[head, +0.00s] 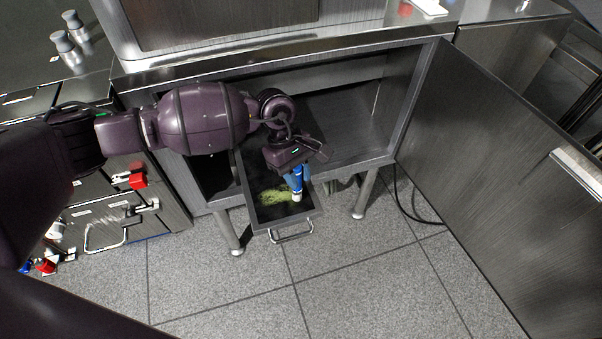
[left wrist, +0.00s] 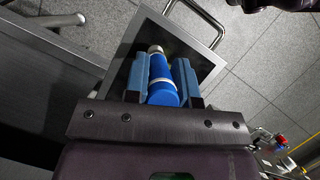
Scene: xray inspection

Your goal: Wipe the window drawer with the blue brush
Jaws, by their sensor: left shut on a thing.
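The window drawer (head: 263,222) is pulled out below the open cabinet, with a metal handle at its front. A yellow-green smear (head: 273,196) lies on its dark bottom. My left gripper (head: 297,178) is shut on the blue brush (head: 297,190) and holds it over the drawer, beside the smear. The brush is blue with a white end; whether it touches the drawer bottom I cannot tell. In the left wrist view the brush (left wrist: 161,80) sits between the blue finger pads, with the drawer (left wrist: 208,62) around its far end. My right gripper does not show.
The cabinet door (head: 480,170) stands wide open on the right. The cabinet's inside (head: 340,120) looks empty. A front with red knobs and a handle (head: 110,235) stands at the left. A black cable (head: 405,205) lies on the tiled floor, which is clear before the drawer.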

